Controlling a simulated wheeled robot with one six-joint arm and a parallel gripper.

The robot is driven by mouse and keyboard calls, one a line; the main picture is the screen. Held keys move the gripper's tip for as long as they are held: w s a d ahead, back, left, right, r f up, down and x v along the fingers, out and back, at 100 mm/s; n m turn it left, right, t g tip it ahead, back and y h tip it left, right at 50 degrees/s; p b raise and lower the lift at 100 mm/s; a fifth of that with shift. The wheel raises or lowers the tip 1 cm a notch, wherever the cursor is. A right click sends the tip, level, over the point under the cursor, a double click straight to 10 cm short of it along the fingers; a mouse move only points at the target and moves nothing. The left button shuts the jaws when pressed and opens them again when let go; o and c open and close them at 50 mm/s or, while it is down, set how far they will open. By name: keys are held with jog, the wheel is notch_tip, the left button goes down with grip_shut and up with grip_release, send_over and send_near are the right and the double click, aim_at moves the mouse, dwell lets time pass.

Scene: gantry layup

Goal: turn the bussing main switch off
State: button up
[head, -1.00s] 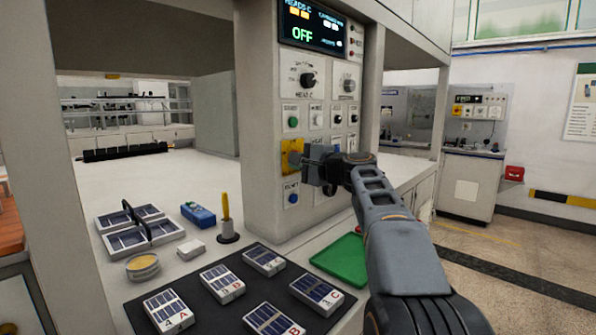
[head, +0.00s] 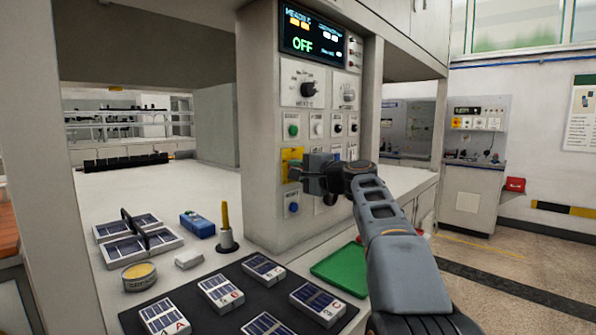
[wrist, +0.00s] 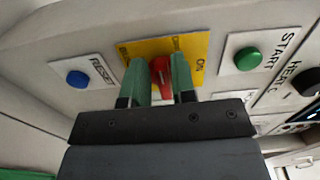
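The main switch is a red handle (wrist: 160,75) on a yellow plate (wrist: 145,47) with an ON label at its right in the wrist view. In the head view the yellow plate (head: 289,158) is on the front of the grey control panel, mostly behind my gripper (head: 298,170). In the wrist view my gripper (wrist: 160,84) has its green-padded fingers on both sides of the red handle, seemingly touching it. The handle's lower end is hidden by the gripper body. Its exact turn angle is hard to read.
A blue button (wrist: 77,79) and a green START button (wrist: 247,59) flank the plate closely. The panel display (head: 312,35) reads OFF in green. Below are a black mat (head: 190,295) with labelled blocks and a green tray (head: 340,270).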

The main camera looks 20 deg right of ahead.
jog(key=shift+o, duration=1.4)
jog(key=v, duration=1.3)
jog(key=shift+s+d+b, duration=0.2)
jog(key=shift+s+b, duration=0.15)
jog(key=shift+b, duration=0.05)
jog(key=s+a+f+n+g+h+p, duration=0.1)
jog(key=s+a+f+n+g+p, duration=0.1)
jog(key=a+f+g+p, duration=0.3)
jog(key=s+a+f+n+g+h+p, duration=0.1)
jog(key=a+f+n+g+p, duration=0.15)
jog(key=a+p, duration=0.55)
jog(key=s+a+f+n+g+h+p, duration=0.1)
jog(key=s+f+n+g+h+p, duration=0.1)
jog(key=s+f+n+p, duration=0.1)
jog(key=s+a+f+n+g+h+p, duration=0.2)
jog(key=s+n+p, duration=0.3)
jog(key=s, duration=0.5)
jog(key=shift+f+g+h+p, duration=0.55)
jog(key=shift+g+h+p, duration=0.1)
jog(key=shift+p, duration=0.6)
jog(key=shift+a, duration=0.1)
